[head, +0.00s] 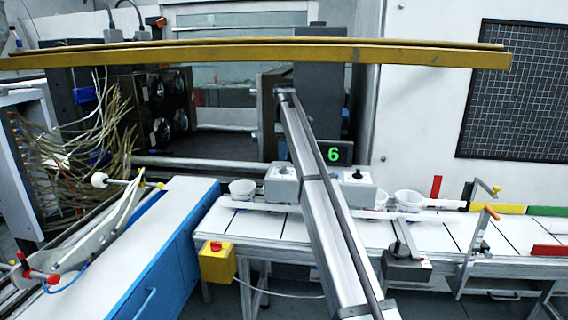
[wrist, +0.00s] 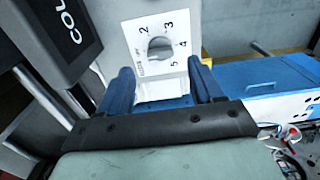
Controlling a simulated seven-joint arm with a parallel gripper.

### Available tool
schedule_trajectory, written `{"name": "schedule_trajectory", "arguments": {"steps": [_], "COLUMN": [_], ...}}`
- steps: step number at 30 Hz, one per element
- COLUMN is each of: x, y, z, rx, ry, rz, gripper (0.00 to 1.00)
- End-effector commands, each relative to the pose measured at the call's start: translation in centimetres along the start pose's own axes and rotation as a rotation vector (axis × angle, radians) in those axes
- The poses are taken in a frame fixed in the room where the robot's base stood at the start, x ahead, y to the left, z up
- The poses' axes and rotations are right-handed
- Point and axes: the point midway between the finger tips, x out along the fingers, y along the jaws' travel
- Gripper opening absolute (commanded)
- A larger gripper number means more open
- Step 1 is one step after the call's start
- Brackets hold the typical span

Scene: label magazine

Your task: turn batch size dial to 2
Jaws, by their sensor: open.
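In the wrist view a round grey dial (wrist: 160,48) sits on a white plate marked 2, 3, 4 and 5, with small unreadable print at its lower left. Which number the knob points to is not clear. My gripper (wrist: 160,68) is open, its two blue fingers apart to the left and right below the dial, with nothing between them. In the head view my arm crosses the middle and my gripper cannot be made out. A black display (head: 335,154) shows a green 6. Two grey boxes with black knobs, a left one (head: 282,186) and a right one (head: 345,195), stand below it.
A yellow beam (head: 260,58) spans the upper head view. White cups, one at the left (head: 242,189) and one at the right (head: 409,200), stand on the white conveyor bench. A blue cabinet (wrist: 262,78) is at right.

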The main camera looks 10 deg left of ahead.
Motion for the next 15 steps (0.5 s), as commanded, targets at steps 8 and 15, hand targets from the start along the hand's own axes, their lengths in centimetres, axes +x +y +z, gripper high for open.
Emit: {"name": "schedule_trajectory", "arguments": {"steps": [8, 15], "x": [3.9, 4.9], "y": [-0.1, 0.0], "z": [0.0, 0.0], "rx": [0.001, 0.001], "ry": [0.0, 0.001], "rz": [-0.001, 0.001], "gripper": [0.66, 0.66]}}
